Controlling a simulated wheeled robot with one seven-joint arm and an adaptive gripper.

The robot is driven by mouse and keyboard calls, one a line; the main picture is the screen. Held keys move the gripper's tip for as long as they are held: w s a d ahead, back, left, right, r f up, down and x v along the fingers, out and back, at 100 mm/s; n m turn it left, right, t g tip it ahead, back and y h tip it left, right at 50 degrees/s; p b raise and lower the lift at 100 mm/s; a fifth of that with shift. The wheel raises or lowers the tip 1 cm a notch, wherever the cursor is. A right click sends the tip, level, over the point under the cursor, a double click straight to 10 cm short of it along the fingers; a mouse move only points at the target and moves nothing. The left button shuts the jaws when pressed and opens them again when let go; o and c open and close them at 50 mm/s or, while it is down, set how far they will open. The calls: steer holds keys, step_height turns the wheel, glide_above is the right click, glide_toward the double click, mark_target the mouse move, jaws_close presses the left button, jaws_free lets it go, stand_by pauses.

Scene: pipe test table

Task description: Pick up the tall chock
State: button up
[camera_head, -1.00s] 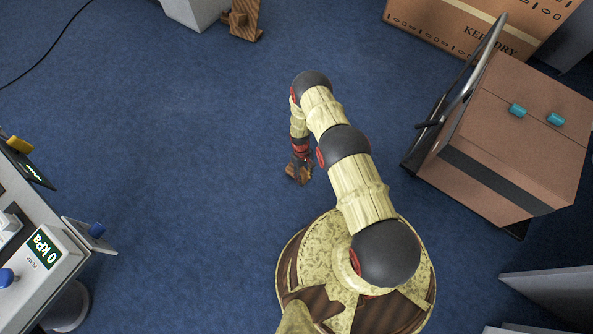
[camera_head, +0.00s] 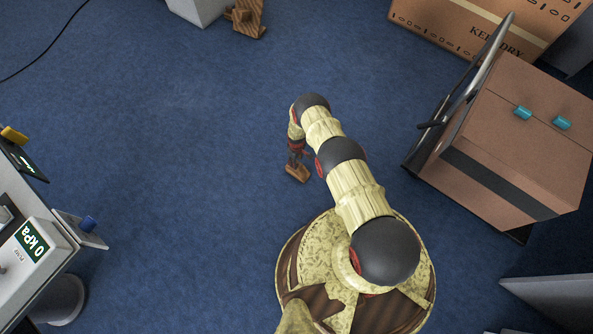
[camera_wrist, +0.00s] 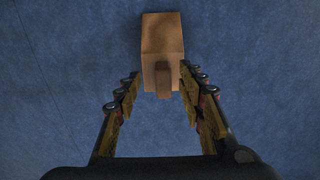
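A small brown wooden chock (camera_head: 297,173) sits on the blue floor at my gripper (camera_head: 298,161) in the head view. In the wrist view the same chock (camera_wrist: 162,38) is a light wooden block with a narrower post (camera_wrist: 163,80) pointing toward me. My gripper (camera_wrist: 160,70) is open there, its fingers on either side of the post with gaps between. Another brown wooden piece (camera_head: 245,18), with a taller upright part, stands at the top of the head view beside a white box. I cannot tell for certain which is the tall chock.
A brown cabinet (camera_head: 530,130) with teal knobs stands at the right, a cardboard box (camera_head: 440,25) behind it. A black cable (camera_head: 45,45) lies top left. The floor between is clear.

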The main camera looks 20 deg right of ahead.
mark_target(298, 169)
steer(key=f, duration=0.1)
steer(key=f+b, duration=0.1)
steer(key=f, duration=0.1)
steer(key=shift+s+a+f, duration=0.1)
steer(key=shift+s+f, duration=0.15)
steer(key=shift+f, duration=0.1)
steer(key=shift+c, duration=0.9)
steer(key=c, duration=0.7)
jaws_close()
